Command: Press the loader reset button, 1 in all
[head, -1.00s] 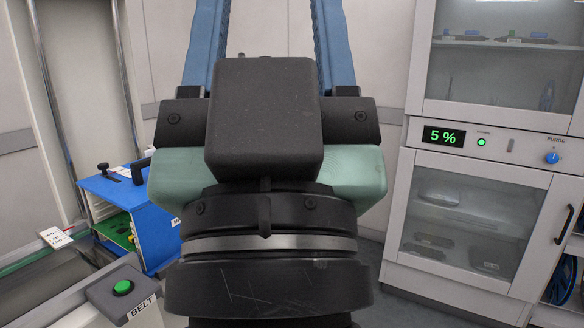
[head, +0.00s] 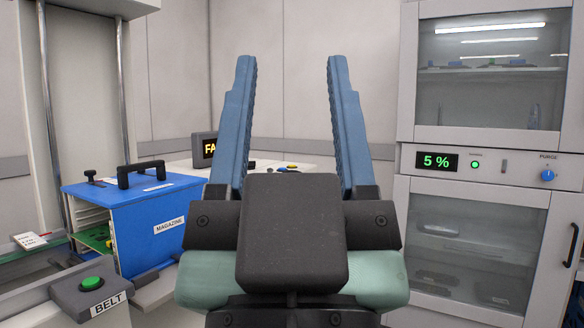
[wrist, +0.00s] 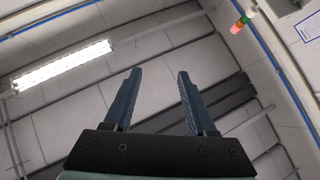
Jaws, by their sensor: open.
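My gripper (head: 290,62) is raised in the middle of the head view, its two blue fingers wide apart with nothing between them. It also shows open in the wrist view (wrist: 159,72), pointing up at the ceiling. No button in view has a readable loader reset label. Behind the fingers a pale worktop (head: 262,169) carries a dark display (head: 204,149) showing "FA", the rest hidden by the left finger. A small yellow and red item (head: 291,167), perhaps a button, lies on that worktop between the fingers. My gripper is apart from all of these.
A blue magazine (head: 150,232) with a black handle stands at left. Before it a grey box labelled BELT (head: 70,300) bears a green button (head: 92,283). At right a glass-doored cabinet (head: 407,100) has a "5 %" display (head: 437,161) and a blue PURGE knob (head: 547,175).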

